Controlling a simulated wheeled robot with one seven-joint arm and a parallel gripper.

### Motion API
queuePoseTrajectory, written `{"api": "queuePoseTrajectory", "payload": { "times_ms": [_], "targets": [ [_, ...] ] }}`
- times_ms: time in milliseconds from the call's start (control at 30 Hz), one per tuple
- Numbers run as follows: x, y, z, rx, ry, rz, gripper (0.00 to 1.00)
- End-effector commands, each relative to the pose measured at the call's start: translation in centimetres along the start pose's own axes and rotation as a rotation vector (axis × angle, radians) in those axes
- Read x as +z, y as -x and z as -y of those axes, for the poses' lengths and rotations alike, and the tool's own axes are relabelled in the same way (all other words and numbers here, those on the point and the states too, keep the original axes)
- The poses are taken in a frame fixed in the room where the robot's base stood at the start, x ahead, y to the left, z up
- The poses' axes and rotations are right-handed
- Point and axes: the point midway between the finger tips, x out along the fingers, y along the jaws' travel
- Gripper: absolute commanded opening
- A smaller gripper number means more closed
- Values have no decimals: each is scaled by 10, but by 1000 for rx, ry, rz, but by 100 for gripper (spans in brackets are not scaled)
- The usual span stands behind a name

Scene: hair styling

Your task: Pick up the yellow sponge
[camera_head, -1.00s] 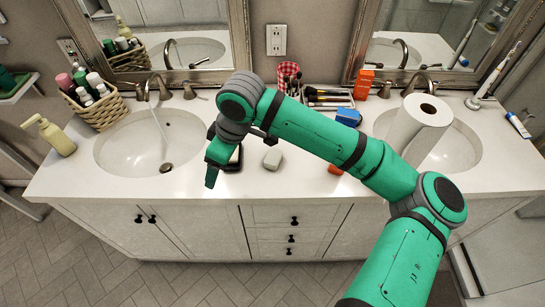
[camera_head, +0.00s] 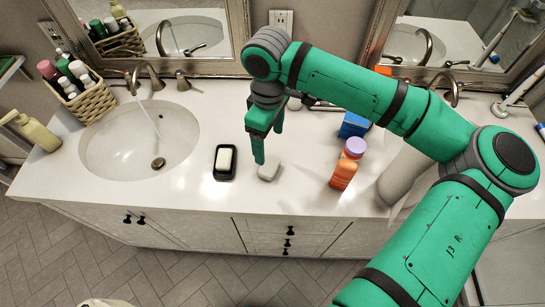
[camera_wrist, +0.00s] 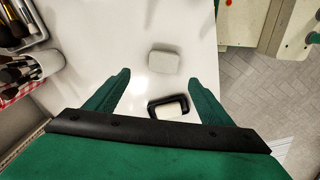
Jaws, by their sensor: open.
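No clearly yellow sponge shows. A pale off-white block (camera_head: 268,171) lies on the counter; it also shows in the wrist view (camera_wrist: 176,62), just beyond my fingertips. A pale yellowish bar (camera_head: 225,159) sits in a small black dish (camera_head: 225,176) to its left; in the wrist view the dish (camera_wrist: 156,108) lies between my fingers, below them. I cannot tell whether either piece is a sponge. My gripper (camera_head: 267,147) is open, empty and pointing down above the counter by the block. Its fingers (camera_wrist: 158,77) stand wide apart in the wrist view.
An orange bottle with a purple cap (camera_head: 344,170) and a blue box (camera_head: 354,125) stand to the right. A paper roll (camera_head: 402,178) is partly behind my arm. A sink (camera_head: 145,140) with running water lies left. The counter's front edge is close to the block.

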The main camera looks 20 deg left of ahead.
Motion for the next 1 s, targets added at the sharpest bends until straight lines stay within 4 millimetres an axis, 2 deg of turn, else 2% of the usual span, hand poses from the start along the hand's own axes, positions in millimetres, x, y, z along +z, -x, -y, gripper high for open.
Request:
{"api": "queuePoseTrajectory", "payload": {
  "times_ms": [300, 533, 800, 1000],
  "targets": [
    [-7, -43, 4, -1, 17, 1, 75],
    [-3, -58, 3, -1, 13, 2, 75],
    [3, -94, 3, -2, 9, 1, 75],
    [2, -102, 3, 0, 9, 0, 75]
  ]
}}
